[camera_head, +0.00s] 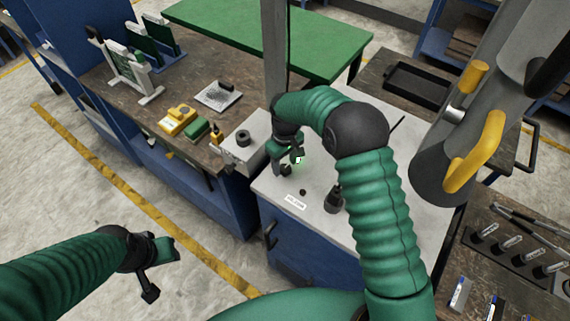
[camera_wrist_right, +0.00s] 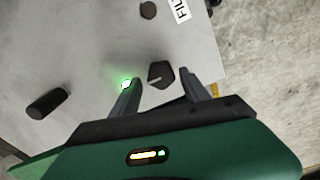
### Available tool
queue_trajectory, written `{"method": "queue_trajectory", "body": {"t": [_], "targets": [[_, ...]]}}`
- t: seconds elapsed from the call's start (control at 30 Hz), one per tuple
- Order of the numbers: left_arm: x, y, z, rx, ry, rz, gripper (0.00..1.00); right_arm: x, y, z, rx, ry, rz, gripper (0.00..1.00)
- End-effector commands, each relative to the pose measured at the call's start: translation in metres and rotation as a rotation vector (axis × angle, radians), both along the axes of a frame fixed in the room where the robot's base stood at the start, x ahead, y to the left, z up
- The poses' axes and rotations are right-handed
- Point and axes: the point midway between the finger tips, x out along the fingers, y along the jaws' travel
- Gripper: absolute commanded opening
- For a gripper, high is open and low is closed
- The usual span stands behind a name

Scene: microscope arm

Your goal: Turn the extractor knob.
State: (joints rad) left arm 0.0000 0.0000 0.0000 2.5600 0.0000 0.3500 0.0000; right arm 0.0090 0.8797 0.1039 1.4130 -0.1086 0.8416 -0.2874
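A black faceted knob (camera_wrist_right: 160,75) with a pale pointer line sits on the light grey cabinet top (camera_head: 390,203). No readable label ties it to the extractor. My right gripper (camera_wrist_right: 160,88) is open, with its fingertips on either side of the knob's near edge. I cannot tell whether they touch it. In the head view the right gripper (camera_head: 291,160) is over the cabinet top and largely hides this knob. A green light (camera_wrist_right: 126,85) glows by its left fingertip. My left gripper (camera_head: 160,268) is open and empty above the floor.
A small dark knob (camera_head: 303,192) sits by a white label (camera_head: 295,202). A grey box (camera_head: 243,143) is left of the gripper. A grey pipe with a yellow handle (camera_head: 476,152) hangs at the right.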

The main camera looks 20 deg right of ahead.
Motion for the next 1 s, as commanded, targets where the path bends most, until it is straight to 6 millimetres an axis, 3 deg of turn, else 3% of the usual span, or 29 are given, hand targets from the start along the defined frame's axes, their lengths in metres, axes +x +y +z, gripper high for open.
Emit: {"method": "queue_trajectory", "body": {"t": [0.3, 0.47, 0.8, 1.0], "targets": [[0.000, 0.000, -0.001, 0.000, 0.000, 0.000, 0.36, -0.003, 0.000, -0.001, 0.000, 0.008, -0.001, 0.59], [0.000, 0.000, -0.006, 0.000, 0.000, 0.000, 0.36, -0.002, 0.000, 0.015, 0.000, 0.004, 0.000, 0.59], [0.000, 0.000, -0.021, 0.000, 0.000, 0.000, 0.36, -0.001, 0.001, 0.111, 0.001, 0.003, -0.001, 0.59], [0.000, 0.000, -0.023, 0.000, 0.000, 0.000, 0.36, 0.000, 0.001, 0.153, 0.001, 0.006, 0.000, 0.59]]}}
